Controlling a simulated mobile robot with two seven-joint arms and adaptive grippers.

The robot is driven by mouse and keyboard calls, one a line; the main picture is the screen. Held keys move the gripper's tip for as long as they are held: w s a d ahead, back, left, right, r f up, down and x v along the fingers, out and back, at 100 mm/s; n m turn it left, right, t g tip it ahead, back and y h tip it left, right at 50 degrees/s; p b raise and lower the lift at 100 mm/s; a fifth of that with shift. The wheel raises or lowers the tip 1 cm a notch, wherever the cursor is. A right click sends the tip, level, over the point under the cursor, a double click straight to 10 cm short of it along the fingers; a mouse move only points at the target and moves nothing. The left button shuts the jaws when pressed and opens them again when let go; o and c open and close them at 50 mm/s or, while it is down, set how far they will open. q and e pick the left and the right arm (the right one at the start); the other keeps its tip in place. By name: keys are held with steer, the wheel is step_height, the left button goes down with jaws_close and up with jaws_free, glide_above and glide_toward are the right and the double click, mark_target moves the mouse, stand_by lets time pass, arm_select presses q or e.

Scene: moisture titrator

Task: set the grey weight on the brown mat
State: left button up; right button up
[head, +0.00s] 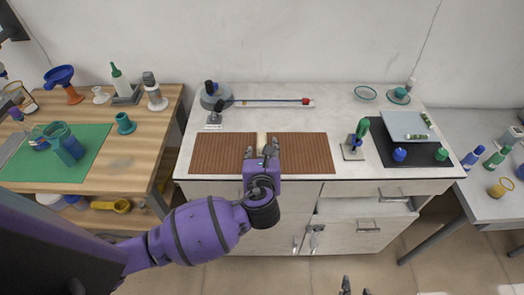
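The brown mat (215,155) lies on the white counter, slatted and mostly bare. My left gripper (262,151) is over its front middle, fingers apart. A small pale beige-grey upright piece (261,139) stands just beyond and between the fingertips; its lower part is hidden, and I cannot tell whether it is the grey weight or whether it touches the mat. My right gripper (354,288) shows only its fingertips at the bottom edge, apart and empty, in front of the counter.
Behind the mat are a grey round device (213,101) and a long bar with a red end (306,101). A green-topped stand (355,142) is right of the mat. A black mat (400,157) holds a pale tray (405,126). A wooden table (150,117) stands left.

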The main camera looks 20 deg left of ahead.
arm_select(q)
steer(key=shift+v, duration=0.9)
